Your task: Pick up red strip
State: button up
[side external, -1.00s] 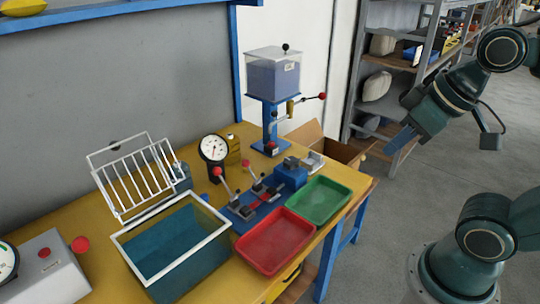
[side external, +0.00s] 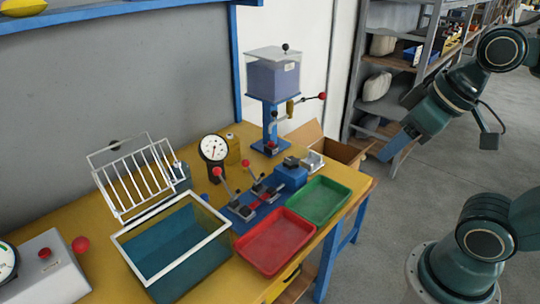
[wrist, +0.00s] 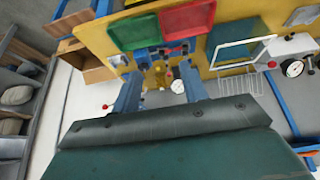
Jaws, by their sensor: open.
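A red strip (side external: 264,200) appears to lie in the blue clamp fixture (side external: 241,211) on the yellow bench, between dark clamps with red-knobbed levers. In the wrist view a small red patch that may be the strip (wrist: 176,48) shows in the fixture near the top middle; the clamps partly hide it. My gripper (side external: 392,152) is to the right of the bench, in the air and well apart from the fixture. In the wrist view my gripper (wrist: 160,76) has its two blue fingers spread with nothing held between them.
A red tray (side external: 275,242) and a green tray (side external: 319,201) sit at the bench's front edge. A blue tank (side external: 172,245), a wire rack (side external: 137,180), a dial gauge (side external: 213,149) and a lever press (side external: 272,75) stand around the fixture. Shelving (side external: 405,70) is behind my arm.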

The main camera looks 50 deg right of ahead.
jog(key=shift+w, duration=0.1)
jog(key=w+a+f+n+g+h, duration=0.1)
jog(key=w+n+g+h, duration=0.15)
jog(key=w+n, duration=1.1)
jog(key=w+a+f+n+g+h, duration=0.1)
jog(key=w+a+f+n, duration=0.1)
jog(key=w+f, duration=0.5)
jog(key=w+a+f+n+g+h, duration=0.1)
jog(key=w+a+f+n+g, duration=0.1)
jog(key=w+a+f, duration=0.3)
jog(key=w+f, duration=0.3)
jog(key=w, duration=0.1)
jog(key=shift+w+a, duration=0.3)
jog(key=shift+w, duration=0.1)
jog(key=shift+n, duration=0.25)
send_over(254, 205)
jog(key=shift+f, duration=3.95)
